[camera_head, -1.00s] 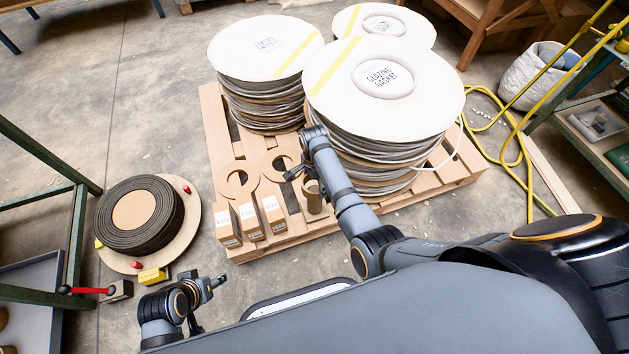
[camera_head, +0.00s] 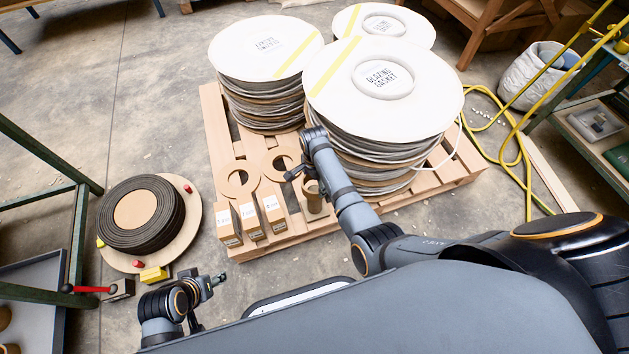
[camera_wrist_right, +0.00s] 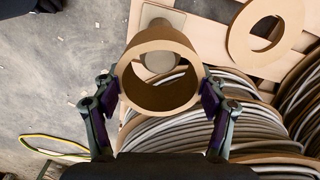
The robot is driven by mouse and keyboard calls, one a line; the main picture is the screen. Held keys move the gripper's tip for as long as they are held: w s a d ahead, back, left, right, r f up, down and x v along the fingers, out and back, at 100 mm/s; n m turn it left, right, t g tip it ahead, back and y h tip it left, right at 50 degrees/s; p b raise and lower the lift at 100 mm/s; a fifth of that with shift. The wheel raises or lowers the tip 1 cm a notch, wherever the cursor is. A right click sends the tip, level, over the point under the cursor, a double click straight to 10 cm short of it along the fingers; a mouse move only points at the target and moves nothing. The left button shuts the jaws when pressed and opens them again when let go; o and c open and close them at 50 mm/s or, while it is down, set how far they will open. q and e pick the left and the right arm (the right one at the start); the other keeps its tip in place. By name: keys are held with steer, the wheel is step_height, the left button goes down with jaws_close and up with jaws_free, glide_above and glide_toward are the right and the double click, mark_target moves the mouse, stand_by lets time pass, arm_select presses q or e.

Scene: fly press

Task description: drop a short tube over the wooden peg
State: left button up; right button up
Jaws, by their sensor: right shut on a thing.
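My right gripper (camera_head: 302,178) is over the front edge of the pallet, shut on a short brown cardboard tube (camera_head: 313,189). In the right wrist view the tube (camera_wrist_right: 160,98) sits between both fingers of my right gripper (camera_wrist_right: 161,104), its round opening facing the camera. A pale round peg end (camera_wrist_right: 158,62) shows through the upper part of the opening, with a flat base beyond it. The tube's rim covers part of the peg; I cannot tell whether the tube is around it. My left gripper (camera_head: 215,283) is empty at lower left; its jaw gap is unclear.
Large cable reels (camera_head: 322,112) stand on the wooden pallet (camera_head: 448,177) close to my right arm. Small labelled boxes (camera_head: 250,221) and flat cardboard rings (camera_head: 240,169) lie left of the tube. A black coil (camera_head: 170,213) lies on a round board on the floor.

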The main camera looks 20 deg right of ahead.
mark_target(314, 190)
steer(key=shift+p, duration=0.4)
stand_by(0.3)
steer(key=shift+f+b, duration=1)
steer(key=shift+f, duration=0.85)
stand_by(1.8)
steer(key=o, duration=1.1)
steer(key=shift+o, duration=0.2)
